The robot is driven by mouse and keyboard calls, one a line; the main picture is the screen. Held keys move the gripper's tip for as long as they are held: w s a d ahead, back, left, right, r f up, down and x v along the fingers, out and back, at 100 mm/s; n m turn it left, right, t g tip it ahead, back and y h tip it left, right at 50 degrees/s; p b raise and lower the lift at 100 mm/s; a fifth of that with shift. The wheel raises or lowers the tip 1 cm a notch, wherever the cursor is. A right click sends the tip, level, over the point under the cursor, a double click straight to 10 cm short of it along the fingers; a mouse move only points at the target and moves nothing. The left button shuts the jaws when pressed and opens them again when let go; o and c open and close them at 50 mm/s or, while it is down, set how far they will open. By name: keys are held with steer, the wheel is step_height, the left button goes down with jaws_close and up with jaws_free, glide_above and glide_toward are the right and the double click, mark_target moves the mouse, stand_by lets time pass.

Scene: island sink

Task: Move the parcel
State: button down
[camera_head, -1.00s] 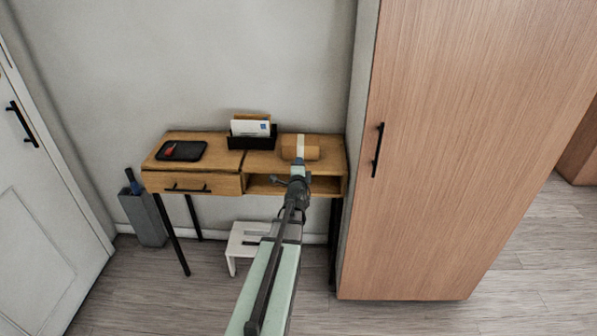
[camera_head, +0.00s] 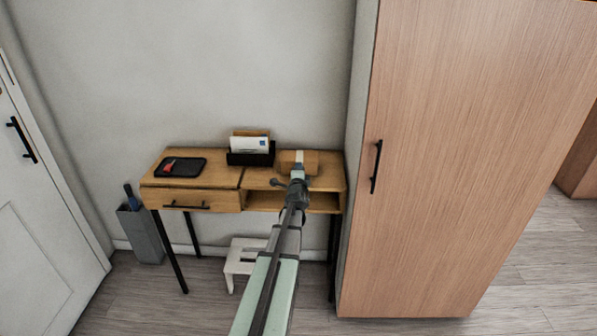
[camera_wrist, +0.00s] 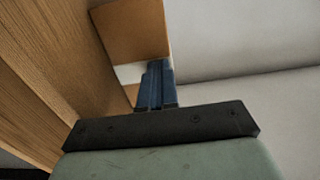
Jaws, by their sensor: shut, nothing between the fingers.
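The parcel (camera_head: 312,159) is a small brown box with a pale band. It lies on the right end of the narrow wooden table (camera_head: 215,170), against the wall. In the wrist view the parcel (camera_wrist: 132,32) shows just beyond the fingers, its white band partly behind them. My gripper (camera_head: 298,172) is at the parcel's near side, in front of its band. In the wrist view the gripper (camera_wrist: 156,72) has its blue fingers together with nothing between them. Whether the fingertips touch the parcel I cannot tell.
A black letter holder (camera_head: 251,158) with envelopes stands left of the parcel. A black tray (camera_head: 180,167) lies at the table's left. A tall wooden cabinet (camera_head: 450,150) stands close on the right. A white stool (camera_head: 240,262) is below, and a grey bin (camera_head: 142,235) stands left.

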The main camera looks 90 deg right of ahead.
mark_target(300, 154)
steer(key=d, duration=1)
steer(key=shift+d, duration=0.4)
steer(key=shift+a, duration=0.15)
